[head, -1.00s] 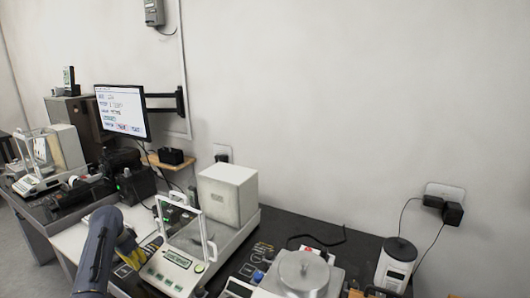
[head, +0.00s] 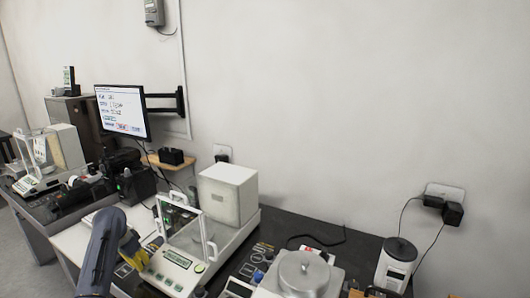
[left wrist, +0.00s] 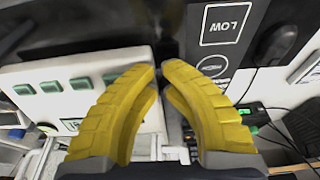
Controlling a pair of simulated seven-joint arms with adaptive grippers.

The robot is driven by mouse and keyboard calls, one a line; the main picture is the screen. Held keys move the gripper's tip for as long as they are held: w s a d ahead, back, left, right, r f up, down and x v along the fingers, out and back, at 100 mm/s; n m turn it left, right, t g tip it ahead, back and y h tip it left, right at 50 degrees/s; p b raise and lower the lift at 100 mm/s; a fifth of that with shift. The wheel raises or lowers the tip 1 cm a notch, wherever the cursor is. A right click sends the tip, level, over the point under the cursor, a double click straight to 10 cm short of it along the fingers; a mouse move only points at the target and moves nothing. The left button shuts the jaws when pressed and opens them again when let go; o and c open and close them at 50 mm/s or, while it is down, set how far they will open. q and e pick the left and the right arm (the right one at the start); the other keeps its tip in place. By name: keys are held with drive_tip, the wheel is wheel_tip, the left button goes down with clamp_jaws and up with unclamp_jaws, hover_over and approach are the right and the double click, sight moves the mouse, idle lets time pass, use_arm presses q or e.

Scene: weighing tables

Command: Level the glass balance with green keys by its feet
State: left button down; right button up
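The glass balance with green keys (head: 172,268) stands on the near table, with a glass draft shield in front of a white housing (head: 228,195). In the left wrist view its white front panel with a row of green keys (left wrist: 50,87) is at the left. My left gripper (head: 138,250) is low at the left side of the balance's front. In the left wrist view its yellow curved fingers (left wrist: 162,67) nearly meet beside the panel's corner. A narrow gap shows between the tips; whether a foot is between them is hidden. My right gripper is not in view.
A metal-pan balance (head: 303,272) stands to the right and a white canister (head: 395,265) farther right. Another glass balance (head: 45,165) is on the far left table. A monitor (head: 122,110) hangs on the wall. The black tabletop has printed LOW marks (left wrist: 228,20).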

use_arm(q)
drive_tip(key=shift+s+d+f, duration=0.1)
drive_tip(key=shift+s+d, duration=0.05)
drive_tip(key=shift+s, duration=0.3)
drive_tip(key=w+v, duration=0.1)
drive_tip(key=v, duration=0.5)
drive_tip(key=shift+w+d, duration=0.15)
idle(0.3)
drive_tip(key=shift+r, duration=0.25)
drive_tip(key=shift+w+a+f, duration=0.2)
drive_tip(key=shift+a+f, duration=0.1)
drive_tip(key=shift+f, duration=0.75)
drive_tip(key=shift+w+a+f, duration=0.2)
drive_tip(key=shift+a+f, duration=0.05)
drive_tip(key=shift+f, duration=0.8)
drive_tip(key=shift+w+a+f, duration=0.15)
drive_tip(key=shift+a+f, duration=0.15)
drive_tip(key=shift+f, duration=0.7)
drive_tip(key=shift+w, duration=0.1)
drive_tip(key=shift+d, duration=0.55)
